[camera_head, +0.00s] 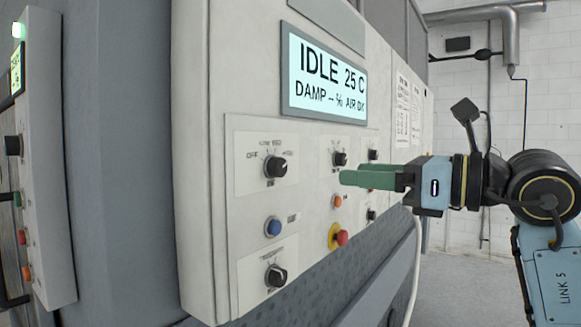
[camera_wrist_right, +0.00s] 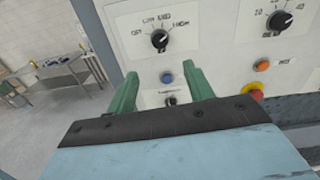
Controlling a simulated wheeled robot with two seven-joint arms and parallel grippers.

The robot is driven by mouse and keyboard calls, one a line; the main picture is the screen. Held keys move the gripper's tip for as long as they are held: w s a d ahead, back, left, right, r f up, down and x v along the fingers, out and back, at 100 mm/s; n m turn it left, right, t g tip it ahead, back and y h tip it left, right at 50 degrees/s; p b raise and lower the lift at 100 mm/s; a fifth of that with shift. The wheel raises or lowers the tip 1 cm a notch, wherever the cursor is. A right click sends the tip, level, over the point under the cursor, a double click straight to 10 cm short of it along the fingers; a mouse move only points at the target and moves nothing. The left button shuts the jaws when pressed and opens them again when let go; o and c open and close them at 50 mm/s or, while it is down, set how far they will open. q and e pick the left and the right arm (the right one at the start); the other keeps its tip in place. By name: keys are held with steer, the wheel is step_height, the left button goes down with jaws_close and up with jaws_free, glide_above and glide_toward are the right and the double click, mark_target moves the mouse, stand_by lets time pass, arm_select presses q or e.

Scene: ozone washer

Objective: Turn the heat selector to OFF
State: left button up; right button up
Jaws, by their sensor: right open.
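The heat selector (camera_head: 276,167) is a round black knob on a light plate marked OFF, LOW, MED and HIGH, on the upper left of the panel front. In the head view its white mark appears to point up and right, towards HIGH. It also shows at the top of the right wrist view (camera_wrist_right: 159,40), beyond the fingertips. My right gripper (camera_head: 345,177) has green fingers and is to the right of the knob, apart from it. In the right wrist view its fingers (camera_wrist_right: 160,76) are spread and empty. My left gripper is out of view.
A screen (camera_head: 325,76) above reads IDLE 25 C. A blue button (camera_head: 273,227) and another black knob (camera_head: 276,275) are below the selector. Another knob (camera_head: 339,158), an orange button (camera_head: 337,201) and a red button (camera_head: 341,238) are to its right.

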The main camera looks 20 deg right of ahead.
mark_target(282, 169)
steer(key=p+x, duration=0.2)
steer(key=x, duration=1.1)
steer(key=shift+w+a+p, duration=0.1)
steer(key=shift+p, duration=0.25)
steer(key=shift+c, duration=0.3)
steer(key=c, duration=0.9)
